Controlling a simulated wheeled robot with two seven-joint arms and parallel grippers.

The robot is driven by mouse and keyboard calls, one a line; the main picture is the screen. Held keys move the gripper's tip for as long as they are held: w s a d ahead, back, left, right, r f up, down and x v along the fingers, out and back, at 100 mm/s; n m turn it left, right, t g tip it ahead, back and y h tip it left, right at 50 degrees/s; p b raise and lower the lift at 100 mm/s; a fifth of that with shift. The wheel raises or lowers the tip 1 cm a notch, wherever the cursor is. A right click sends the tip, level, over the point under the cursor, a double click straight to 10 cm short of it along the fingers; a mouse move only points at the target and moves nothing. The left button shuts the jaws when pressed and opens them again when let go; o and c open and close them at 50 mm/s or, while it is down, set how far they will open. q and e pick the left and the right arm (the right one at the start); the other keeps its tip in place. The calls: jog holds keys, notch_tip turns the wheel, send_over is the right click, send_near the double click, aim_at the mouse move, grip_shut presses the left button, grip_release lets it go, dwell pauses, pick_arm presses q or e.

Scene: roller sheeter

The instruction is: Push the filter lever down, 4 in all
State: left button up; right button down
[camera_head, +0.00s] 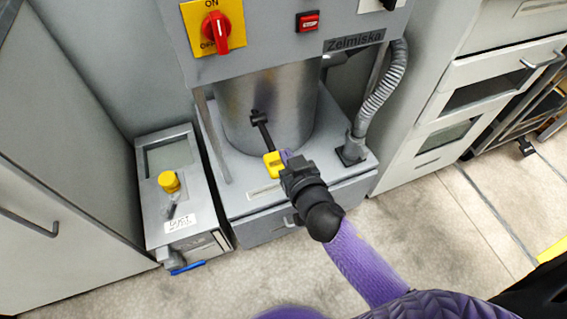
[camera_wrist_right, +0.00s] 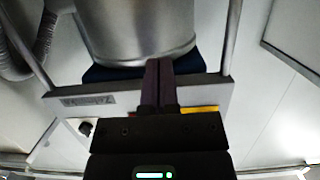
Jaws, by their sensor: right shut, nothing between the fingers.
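The filter lever is a black rod (camera_head: 263,131) with a yellow handle (camera_head: 272,164), on the front of a metal cylinder (camera_head: 268,95). It slopes down toward the front edge of the machine's base. My right gripper (camera_head: 286,156) is shut and empty, its purple fingertips close beside the yellow handle on its right. I cannot tell whether they touch. My left gripper is not in view.
Above is a panel with a red switch on a yellow plate (camera_head: 214,27) and a red button (camera_head: 308,21). A ribbed hose (camera_head: 382,88) runs down at the right. A grey box with a yellow knob (camera_head: 169,182) stands left. The floor in front is clear.

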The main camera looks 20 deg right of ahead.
jog(key=shift+b+x, duration=0.3)
jog(key=shift+x, duration=0.85)
jog(key=f+b, duration=0.2)
jog(key=f, duration=0.1)
jog(key=shift+s+f, duration=0.2)
jog(key=shift+f+b, duration=0.3)
jog(key=shift+b, duration=0.2)
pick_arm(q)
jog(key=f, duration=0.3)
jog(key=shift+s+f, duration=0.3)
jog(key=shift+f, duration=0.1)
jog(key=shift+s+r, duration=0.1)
